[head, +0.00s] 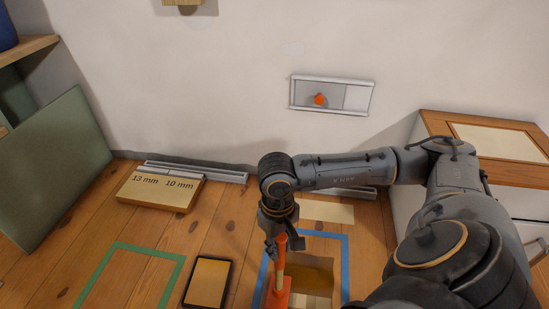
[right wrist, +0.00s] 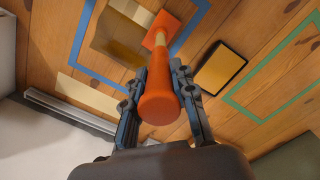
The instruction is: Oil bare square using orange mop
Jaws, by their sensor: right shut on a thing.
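My right gripper (head: 280,238) is shut on the orange handle of the mop (head: 281,247), and it also shows in the right wrist view (right wrist: 158,88). The mop stands roughly upright; its pale shaft runs down to a flat orange head (right wrist: 161,30) at the blue-taped square (head: 345,262). Inside the blue tape lies a brownish-gold, partly shiny patch (head: 312,274). The green-taped square (head: 177,270) at left frames plain planks. A dark-rimmed tray with a yellowish inside (head: 208,282) lies between the squares. Whether the mop head touches the floor is unclear. My left gripper is out of view.
A block marked "13 mm 10 mm" (head: 160,190) lies near the wall. A green panel (head: 52,165) leans at left. A wooden-topped cabinet (head: 435,122) stands at right. A pale sheet (head: 327,211) lies behind the blue square.

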